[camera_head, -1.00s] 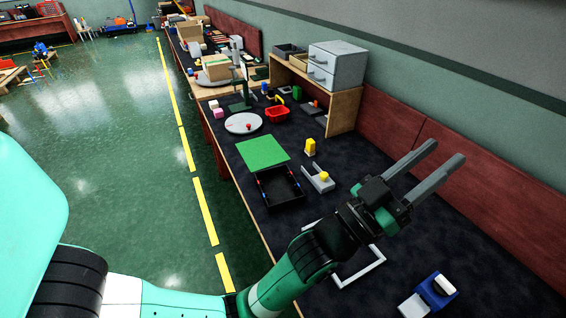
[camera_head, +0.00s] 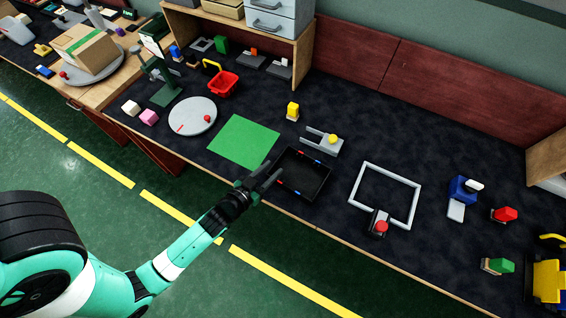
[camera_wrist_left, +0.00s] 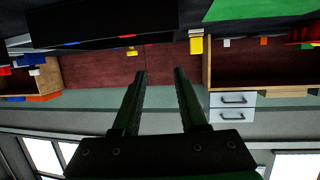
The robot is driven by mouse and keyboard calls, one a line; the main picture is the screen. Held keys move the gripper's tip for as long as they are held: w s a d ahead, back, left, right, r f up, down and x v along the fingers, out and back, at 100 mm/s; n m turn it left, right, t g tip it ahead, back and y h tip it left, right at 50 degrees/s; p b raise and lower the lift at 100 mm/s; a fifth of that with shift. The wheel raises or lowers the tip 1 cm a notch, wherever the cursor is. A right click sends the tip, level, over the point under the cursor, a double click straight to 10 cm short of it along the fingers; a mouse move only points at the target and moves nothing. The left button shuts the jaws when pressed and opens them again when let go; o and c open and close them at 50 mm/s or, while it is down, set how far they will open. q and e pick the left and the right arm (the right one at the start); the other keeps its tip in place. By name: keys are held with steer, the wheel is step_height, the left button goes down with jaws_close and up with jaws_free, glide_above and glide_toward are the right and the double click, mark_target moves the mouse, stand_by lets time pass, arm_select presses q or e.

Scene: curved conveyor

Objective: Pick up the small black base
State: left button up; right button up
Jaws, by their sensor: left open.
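A small dark base (camera_head: 376,232) with a red knob on top stands at the front edge of the grey square frame (camera_head: 368,168); it is the likeliest small black base, though I cannot be sure. My left gripper (camera_head: 272,172) is open and empty, over the near left edge of the black tray (camera_head: 303,176) and left of that base. In the left wrist view the spread fingers (camera_wrist_left: 161,72) have nothing between them. The base is not recognizable there. My right gripper is not in view.
A green mat (camera_head: 243,141), a grey disc (camera_head: 193,116) and a red bin (camera_head: 222,84) lie to the left. A blue-and-white piece (camera_head: 461,190) stands right. Dark table between is clear.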

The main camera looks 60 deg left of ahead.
arm_select(q)
steer(key=g+p, duration=0.1)
glide_toward(278, 159)
steer(key=shift+s+d+r, duration=0.3)
steer(key=shift+s+d, duration=0.3)
steer(key=shift+w+d+n+g, duration=0.2)
steer(key=shift+d+n+g, duration=0.05)
steer(key=shift+n+g, duration=0.05)
steer(key=x, duration=0.3)
steer(key=b+x, duration=0.1)
steer(key=x, duration=0.2)
steer(key=shift+w+a, duration=0.1)
steer(key=shift+a, duration=0.35)
steer(key=b+x, duration=0.2)
steer(key=x, duration=0.3)
steer(key=shift+a+f, duration=0.2)
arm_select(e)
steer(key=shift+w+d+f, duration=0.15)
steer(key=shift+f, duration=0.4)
arm_select(q)
steer(key=shift+c, duration=0.3)
jaws_close()
